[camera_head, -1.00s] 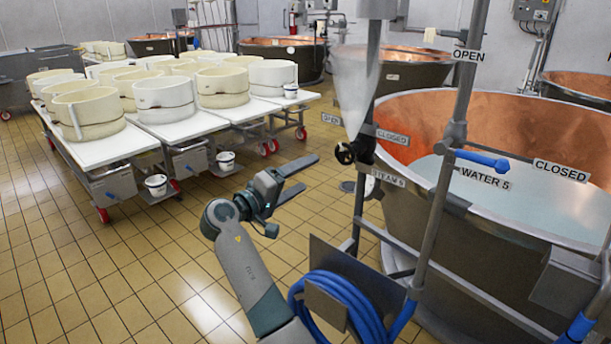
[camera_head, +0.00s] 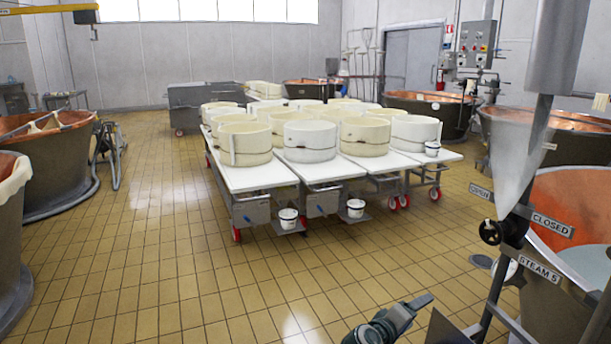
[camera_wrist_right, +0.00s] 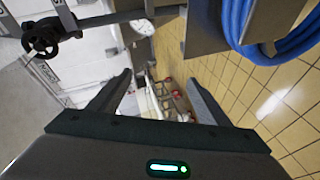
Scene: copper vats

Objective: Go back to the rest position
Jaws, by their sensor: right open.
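My right gripper (camera_head: 412,308) shows at the bottom of the head view, right of the middle, low in front of the floor and left of the steam pipe stand. In the right wrist view its two fingers (camera_wrist_right: 160,90) stand wide apart with nothing between them. It is open and empty and touches nothing that I can see. My left gripper is not in the head view.
A black valve wheel (camera_head: 490,232) and the copper vat (camera_head: 575,200) stand close on the right. A blue hose (camera_wrist_right: 270,35) hangs near my right gripper. White tables (camera_head: 250,178) with cheese moulds stand ahead. The tiled floor (camera_head: 150,270) between is clear.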

